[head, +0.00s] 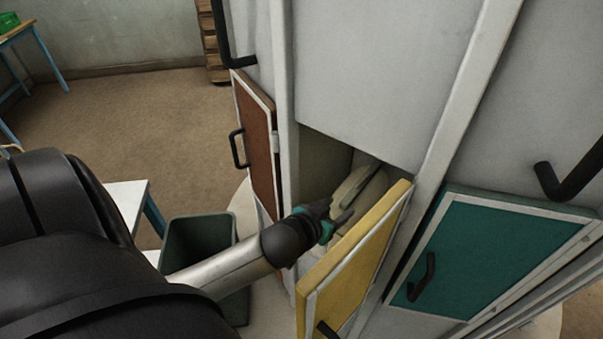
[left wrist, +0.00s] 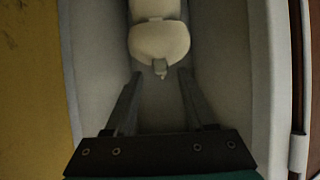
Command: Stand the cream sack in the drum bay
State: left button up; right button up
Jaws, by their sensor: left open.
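The cream sack (head: 372,196) is inside the open bay (head: 322,165) of the tall grey drum, behind the yellow door. In the left wrist view the sack (left wrist: 158,42) sits deeper in the bay, with a band across it and a small nub at its near end. My left gripper (head: 338,213) reaches into the bay mouth, open. In the left wrist view its two fingers (left wrist: 160,76) point at the sack, one on each side of the nub, with nothing gripped. Whether a fingertip touches the sack I cannot tell. My right gripper is not in view.
The yellow door (head: 355,262) stands swung open beside my left gripper. A brown door (head: 256,140) is on the left and a teal door (head: 480,255) on the right. A dark green bin (head: 197,240) and a white table (head: 128,200) stand left of the drum.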

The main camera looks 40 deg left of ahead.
pick_arm(q)
jog(key=s+f+g, duration=0.2)
jog(key=s+f, duration=0.3)
jog(key=f, duration=0.3)
jog(key=s+f+m+g, duration=0.15)
jog(key=s+f, duration=0.25)
jog(key=f, duration=0.5)
jog(key=s+f+g, duration=0.3)
jog(key=s+f, duration=0.2)
jog(key=f, duration=0.3)
jog(key=s+d+f+g, duration=0.1)
jog(key=s+f, duration=0.3)
jog(key=s, duration=0.3)
jog(key=s+d+f+m+g, duration=0.1)
jog(key=s+f, duration=0.3)
jog(key=s, duration=0.4)
jog(key=s+d+f+g, duration=0.3)
jog(key=s+f, duration=0.1)
jog(key=s, duration=0.4)
jog(key=shift+s+d+h, duration=0.2)
jog(key=shift+s+h, duration=0.05)
jog(key=shift+h, duration=0.05)
jog(key=shift+m, duration=0.25)
